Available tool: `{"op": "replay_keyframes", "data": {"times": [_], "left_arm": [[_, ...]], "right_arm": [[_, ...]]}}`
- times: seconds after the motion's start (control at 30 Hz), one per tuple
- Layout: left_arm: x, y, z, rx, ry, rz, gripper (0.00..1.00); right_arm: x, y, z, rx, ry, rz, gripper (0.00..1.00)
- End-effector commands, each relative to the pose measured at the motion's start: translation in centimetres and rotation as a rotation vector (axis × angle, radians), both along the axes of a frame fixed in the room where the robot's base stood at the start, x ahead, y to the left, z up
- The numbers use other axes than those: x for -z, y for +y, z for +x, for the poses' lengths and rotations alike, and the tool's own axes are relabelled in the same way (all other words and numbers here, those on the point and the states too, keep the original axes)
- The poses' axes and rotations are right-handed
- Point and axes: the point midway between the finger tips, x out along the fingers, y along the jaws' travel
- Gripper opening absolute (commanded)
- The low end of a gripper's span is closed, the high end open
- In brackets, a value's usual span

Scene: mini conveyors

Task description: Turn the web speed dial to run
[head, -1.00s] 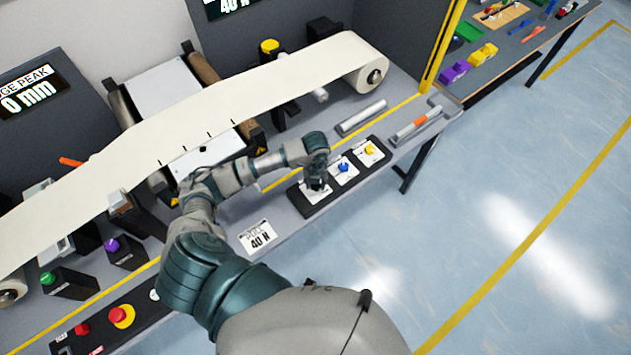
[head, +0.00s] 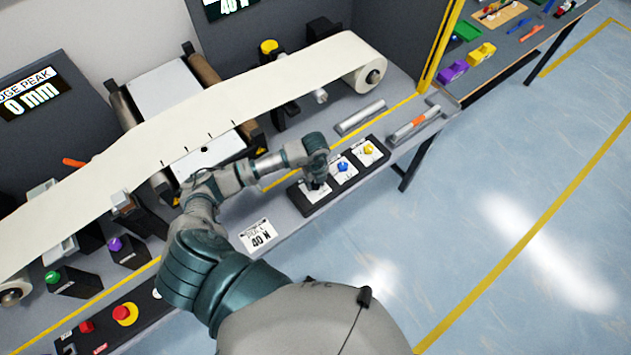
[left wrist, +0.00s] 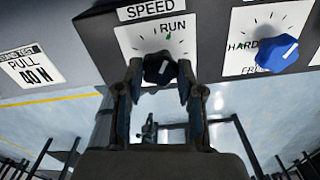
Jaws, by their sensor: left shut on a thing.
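The black speed dial (left wrist: 158,67) sits on a white plate (left wrist: 128,38) under a SPEED label in the left wrist view. A RUN mark (left wrist: 172,27) is printed above it to the right. A light pointer line shows on the dial's face, tilted towards the upper right. My left gripper (left wrist: 157,80) is shut on the dial, one finger on each side. In the head view my left gripper (head: 316,184) reaches down onto the leftmost plate of the black control panel (head: 323,208) and hides the dial. My right gripper is not in view.
A blue dial (head: 343,167) and a yellow dial (head: 369,149) sit right of the gripped one. A PULL 40 N card (head: 257,236) lies left of the panel. The cream web (head: 230,98) runs behind my arm. A red mushroom button (head: 123,313) is at lower left.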

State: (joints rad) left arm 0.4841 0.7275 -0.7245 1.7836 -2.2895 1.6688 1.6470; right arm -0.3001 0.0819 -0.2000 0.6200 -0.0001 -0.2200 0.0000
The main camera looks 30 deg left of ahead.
Motion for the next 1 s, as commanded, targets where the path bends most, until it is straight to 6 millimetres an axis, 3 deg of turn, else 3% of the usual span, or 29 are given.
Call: {"op": "replay_keyframes", "data": {"times": [0.3,0.33,0.4,0.77,0.87,1.0], "left_arm": [[-0.5,0.3,0.6,-0.006,-0.017,0.004,0.02],[-0.5,0.3,0.6,-0.006,-0.017,0.004,0.44],[-0.4,0.2,0.5,-0.005,-0.014,0.003,0.62],[-0.5,0.1,0.2,-0.001,-0.007,0.001,0.62],[-1.6,0.1,0.2,0.0,-0.007,0.0,0.62],[-4.6,0.1,0.3,-0.001,-0.01,0.0,0.62]], "right_arm": [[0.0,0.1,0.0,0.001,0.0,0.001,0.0],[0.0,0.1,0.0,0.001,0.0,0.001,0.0],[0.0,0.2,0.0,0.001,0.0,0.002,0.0],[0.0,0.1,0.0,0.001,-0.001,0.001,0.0],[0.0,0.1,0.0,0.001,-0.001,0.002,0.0],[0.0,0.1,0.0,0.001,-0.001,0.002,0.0]]}}
